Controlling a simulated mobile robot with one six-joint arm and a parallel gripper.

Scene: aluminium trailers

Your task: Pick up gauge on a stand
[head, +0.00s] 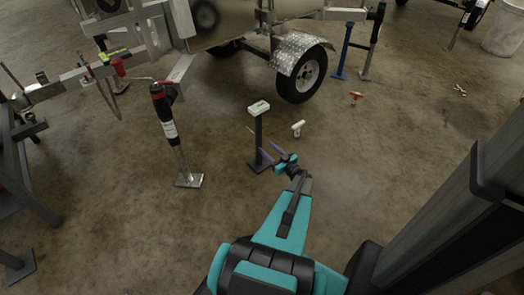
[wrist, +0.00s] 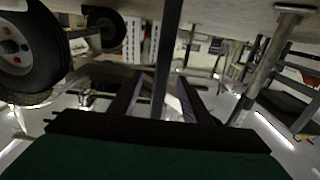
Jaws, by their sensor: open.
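The gauge on a stand has a pale box-shaped head (head: 259,107) on a dark upright post (head: 258,135) with a small base on the floor. My gripper (head: 267,150) is open, with its purple fingers low by the post in the head view. In the wrist view, which looks upside down, the post (wrist: 164,60) runs down between the two spread fingers (wrist: 158,98). The fingers do not appear closed on it. I cannot tell how deep the post sits between them. The gauge head is not clear in the wrist view.
A red-and-black jack (head: 162,112) stands on a plate to the left. A trailer wheel (head: 302,75) is behind. A small white tool (head: 298,128) and an orange tool (head: 356,97) lie on the floor. Open floor (head: 400,140) lies to the right.

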